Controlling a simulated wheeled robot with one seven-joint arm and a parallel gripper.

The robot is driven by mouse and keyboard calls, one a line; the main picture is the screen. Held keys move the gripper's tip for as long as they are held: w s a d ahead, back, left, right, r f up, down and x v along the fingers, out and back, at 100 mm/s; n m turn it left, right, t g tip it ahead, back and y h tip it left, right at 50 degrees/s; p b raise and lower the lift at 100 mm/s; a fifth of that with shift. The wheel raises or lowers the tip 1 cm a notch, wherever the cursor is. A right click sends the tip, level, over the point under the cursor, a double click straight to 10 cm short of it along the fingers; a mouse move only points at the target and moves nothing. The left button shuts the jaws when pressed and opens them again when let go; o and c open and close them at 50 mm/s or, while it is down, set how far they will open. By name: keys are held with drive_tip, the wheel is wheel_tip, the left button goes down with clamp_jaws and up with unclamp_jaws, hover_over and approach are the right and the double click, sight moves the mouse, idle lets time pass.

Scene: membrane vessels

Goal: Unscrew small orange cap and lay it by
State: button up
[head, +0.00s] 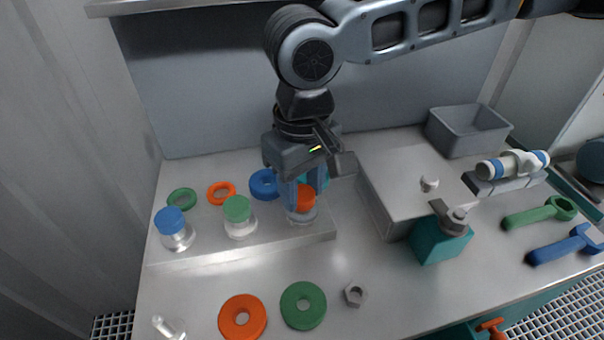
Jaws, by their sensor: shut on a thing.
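The small orange cap (304,199) sits on a clear jar (302,216) at the right end of the raised metal shelf. My gripper (305,190) points straight down over this jar, its blue fingers on either side of the cap. The gripper is shut on the orange cap. The near finger hides part of the cap's left side. I cannot tell whether the cap is still threaded on the jar.
A blue-capped jar (172,226) and a green-capped jar (239,216) stand left on the shelf (240,251). Rings lie behind them. An orange ring (242,318), a green ring (303,287) and a nut (355,294) lie in front. A metal box (405,180) stands right.

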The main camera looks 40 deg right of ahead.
drive_tip(key=n+p, duration=0.3)
drive_tip(key=n, duration=0.4)
drive_tip(key=shift+r, duration=0.1)
drive_tip(key=n+p, duration=0.1)
drive_tip(key=n, duration=0.7)
drive_tip(key=o, duration=1.2)
drive_tip(key=shift+p, duration=0.3)
